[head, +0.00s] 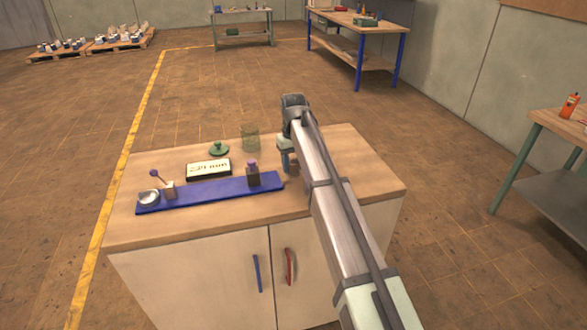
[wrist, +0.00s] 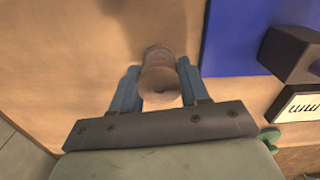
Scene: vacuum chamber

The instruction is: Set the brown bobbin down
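The brown bobbin (wrist: 162,78) shows in the wrist view between the two blue fingers of my gripper (wrist: 160,84). The fingers lie against its two sides, so the gripper is shut on it. The bobbin is over the wooden cabinet top (wrist: 95,60); I cannot tell whether its far end touches the wood. In the head view my gripper (head: 287,160) is low over the right part of the cabinet top (head: 345,185), right of the blue board. There the bobbin is hidden or too small to make out.
The blue board (head: 215,193) carries a metal bowl (head: 149,198), a small block with a purple-knobbed stick (head: 168,188) and a dark block with a purple top (head: 253,177). Behind are a display panel (head: 208,169), a green lid-like piece (head: 219,148) and a mesh cup (head: 250,138).

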